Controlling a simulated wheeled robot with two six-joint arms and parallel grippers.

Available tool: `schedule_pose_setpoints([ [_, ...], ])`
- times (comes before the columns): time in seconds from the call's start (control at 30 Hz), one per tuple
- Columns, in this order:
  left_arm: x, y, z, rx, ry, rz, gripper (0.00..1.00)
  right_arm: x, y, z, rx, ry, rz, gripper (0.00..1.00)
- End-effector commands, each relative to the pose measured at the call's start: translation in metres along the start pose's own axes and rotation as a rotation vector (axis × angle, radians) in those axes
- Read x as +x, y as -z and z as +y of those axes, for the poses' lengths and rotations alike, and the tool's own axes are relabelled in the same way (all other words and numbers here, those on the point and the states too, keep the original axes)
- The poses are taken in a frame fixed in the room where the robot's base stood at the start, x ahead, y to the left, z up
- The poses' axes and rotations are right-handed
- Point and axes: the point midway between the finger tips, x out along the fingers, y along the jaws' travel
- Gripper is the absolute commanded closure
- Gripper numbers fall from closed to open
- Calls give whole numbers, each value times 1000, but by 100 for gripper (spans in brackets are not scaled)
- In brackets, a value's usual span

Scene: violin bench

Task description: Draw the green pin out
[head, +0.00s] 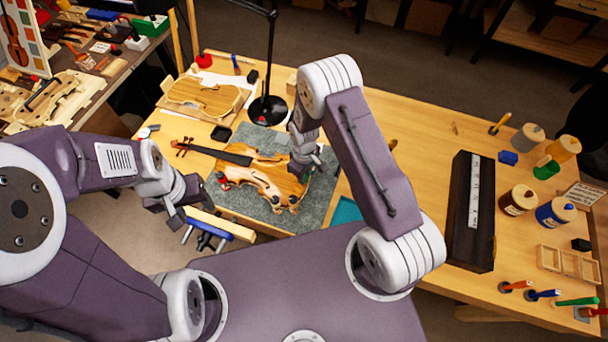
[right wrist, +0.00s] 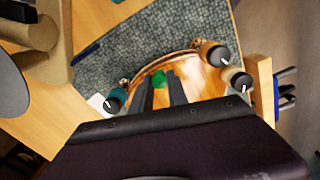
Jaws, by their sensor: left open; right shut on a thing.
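The violin (head: 262,175) lies on a grey mat (head: 320,190) on the bench, its neck toward the left. In the right wrist view the green pin (right wrist: 159,77) shows at the violin's edge, between the two dark fingertips of my right gripper (right wrist: 162,92). My right gripper (head: 310,166) is shut on it, over the right part of the violin body. How deep the pin sits is hidden by the fingers. My left gripper (head: 176,212) is open and empty, off the bench's front edge, left of the violin.
Clamps with round dark knobs (right wrist: 218,55) stand around the violin's edge. A black lamp stand (head: 267,108) and a violin plate (head: 203,95) are behind it. A long black case (head: 470,210), jars (head: 518,200) and coloured-handled tools are at the right.

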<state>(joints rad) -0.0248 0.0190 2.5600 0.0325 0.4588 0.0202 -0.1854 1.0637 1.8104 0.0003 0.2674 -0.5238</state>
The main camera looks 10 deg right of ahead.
Motion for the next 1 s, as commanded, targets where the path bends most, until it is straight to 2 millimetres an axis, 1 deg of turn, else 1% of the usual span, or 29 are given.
schedule_pose_setpoints([
  [0.03,-4,0,0,0,0,0,45,-5,0,0,0,0,0,100],
  [0.43,-19,2,0,0,0,0,45,-25,0,0,0,0,1,100],
  [0.53,-21,2,0,0,0,0,45,-28,0,0,0,0,0,100],
  [0.83,-21,2,0,0,0,0,45,-28,0,0,0,0,0,100],
  [1.0,-32,3,1,0,0,0,45,-42,0,0,0,0,0,100],
])
